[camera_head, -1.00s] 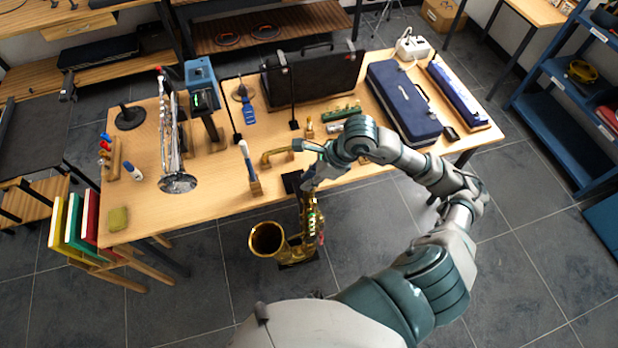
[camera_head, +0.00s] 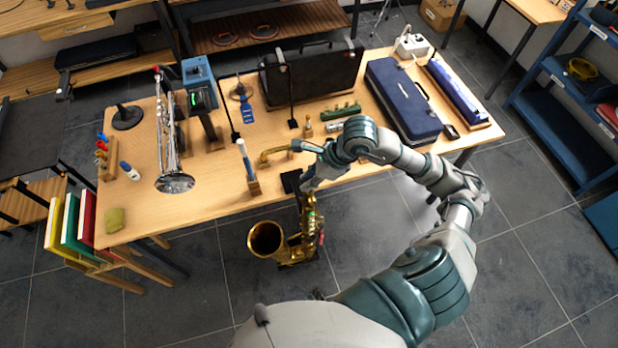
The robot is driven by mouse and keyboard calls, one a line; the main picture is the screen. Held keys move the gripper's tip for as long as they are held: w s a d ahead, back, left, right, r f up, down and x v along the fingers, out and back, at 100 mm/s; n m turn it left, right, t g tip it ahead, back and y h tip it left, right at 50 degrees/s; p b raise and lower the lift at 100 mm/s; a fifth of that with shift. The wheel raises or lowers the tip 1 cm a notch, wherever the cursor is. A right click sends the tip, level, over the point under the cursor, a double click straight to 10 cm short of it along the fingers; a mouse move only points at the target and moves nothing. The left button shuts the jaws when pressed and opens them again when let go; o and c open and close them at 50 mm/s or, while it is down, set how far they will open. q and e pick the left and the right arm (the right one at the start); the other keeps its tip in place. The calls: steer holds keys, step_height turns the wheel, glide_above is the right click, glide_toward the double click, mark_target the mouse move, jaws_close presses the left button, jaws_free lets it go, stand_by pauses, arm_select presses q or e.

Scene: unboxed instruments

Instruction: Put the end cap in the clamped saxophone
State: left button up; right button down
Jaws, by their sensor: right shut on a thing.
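The brass saxophone (camera_head: 285,237) stands upright in a dark clamp at the front edge of the table, its bell opening to the left. My right gripper (camera_head: 306,183) is at the upper end of the saxophone body, pointing down. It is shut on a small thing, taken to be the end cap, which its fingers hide. I cannot tell whether that thing touches the saxophone. My left gripper is out of view.
A silver trumpet (camera_head: 174,150) stands on the left of the wooden table (camera_head: 215,188). The table's front left is mostly clear.

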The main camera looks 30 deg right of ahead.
stand_by(0.4)
steer(key=c, duration=1)
jaws_free()
steer(key=shift+o, duration=0.2)
steer(key=shift+c, duration=0.2)
steer(key=p+v, duration=0.1)
steer(key=v, duration=0.5)
